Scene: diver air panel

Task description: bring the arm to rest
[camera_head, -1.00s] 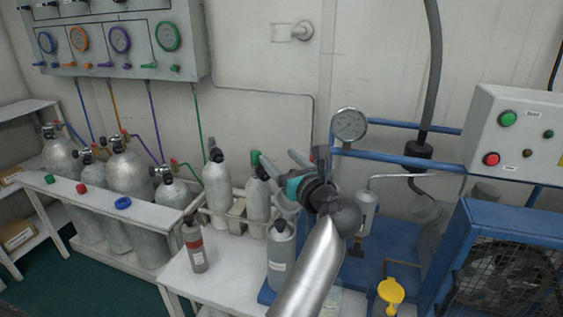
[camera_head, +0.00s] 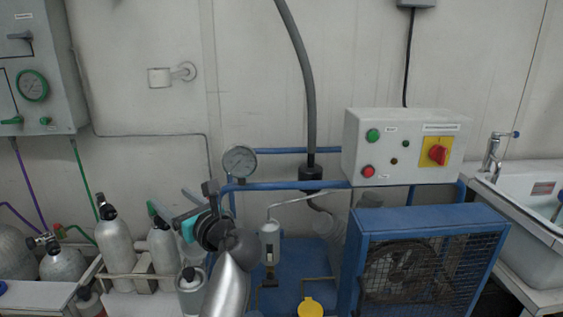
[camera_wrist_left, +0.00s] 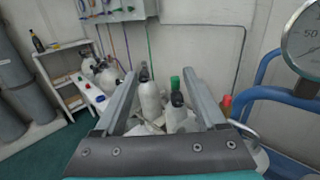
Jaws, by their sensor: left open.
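My left gripper (camera_head: 172,203) is in the head view at lower left, its arm coming up from the bottom edge. Its two fingers are spread with nothing between them. In the left wrist view the open fingers (camera_wrist_left: 161,74) point toward grey cylinders, one with a green top (camera_wrist_left: 175,84), which appear beyond the fingers. In the head view the gripper is in front of the cylinders in the rack (camera_head: 115,245) and left of the blue compressor frame (camera_head: 420,225). My right gripper is not in view.
A pressure gauge (camera_head: 240,161) stands close to the right of the gripper. A control box (camera_head: 400,147) with green, red and rotary controls sits above the compressor. A sink (camera_head: 535,205) is at far right. A gauge panel (camera_head: 40,75) hangs at upper left.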

